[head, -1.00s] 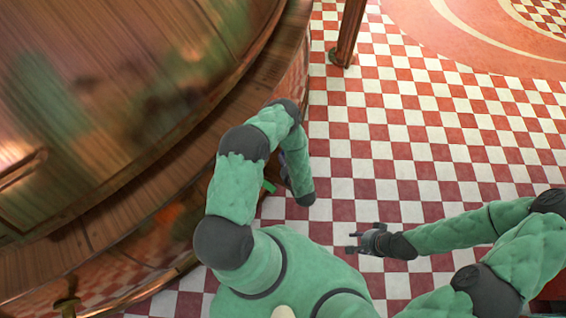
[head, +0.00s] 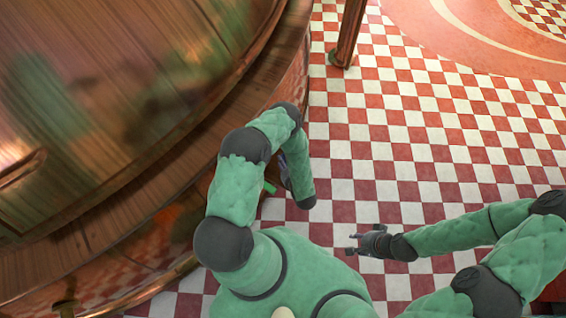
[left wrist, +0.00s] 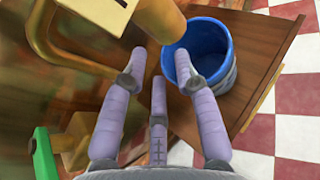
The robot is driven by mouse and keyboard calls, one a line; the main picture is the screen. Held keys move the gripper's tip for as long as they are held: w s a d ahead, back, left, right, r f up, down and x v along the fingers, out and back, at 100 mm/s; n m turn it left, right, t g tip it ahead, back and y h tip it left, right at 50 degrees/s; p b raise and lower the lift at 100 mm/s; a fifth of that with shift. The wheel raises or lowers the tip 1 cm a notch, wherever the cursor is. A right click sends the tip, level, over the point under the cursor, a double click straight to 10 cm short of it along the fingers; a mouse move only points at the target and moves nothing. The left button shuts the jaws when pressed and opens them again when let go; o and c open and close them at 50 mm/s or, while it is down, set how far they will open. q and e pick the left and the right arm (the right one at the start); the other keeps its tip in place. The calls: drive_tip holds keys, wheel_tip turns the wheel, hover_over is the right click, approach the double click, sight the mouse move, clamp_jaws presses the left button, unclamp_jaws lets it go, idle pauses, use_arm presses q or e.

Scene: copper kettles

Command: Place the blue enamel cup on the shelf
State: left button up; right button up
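The blue enamel cup (left wrist: 211,52) stands on a brown wooden board (left wrist: 262,42) in the left wrist view, with its opening showing. My left gripper (left wrist: 158,62) is open, its lilac fingers spread. The right-hand fingertip overlaps the cup's opening; I cannot tell whether it is inside the cup or above it. The other fingertip is left of the cup. In the head view the left gripper (head: 284,172) is mostly hidden by my arm, and the cup does not show. My right gripper (head: 353,243) is open and empty above the checkered floor. I cannot tell if the board is the shelf.
A brass spout (left wrist: 162,18) and pipe pass close to my left fingers and the cup. A green handle (left wrist: 44,155) is at lower left. The big copper kettle (head: 120,90) with a wooden ledge fills the head view's left.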

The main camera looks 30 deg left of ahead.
use_arm(q)
drive_tip(key=p+v, duration=0.3)
drive_tip(key=v, duration=0.8)
drive_tip(key=shift+s+d+r+p, duration=0.15)
drive_tip(key=shift+s+d+p, duration=0.1)
drive_tip(key=shift+p, duration=0.15)
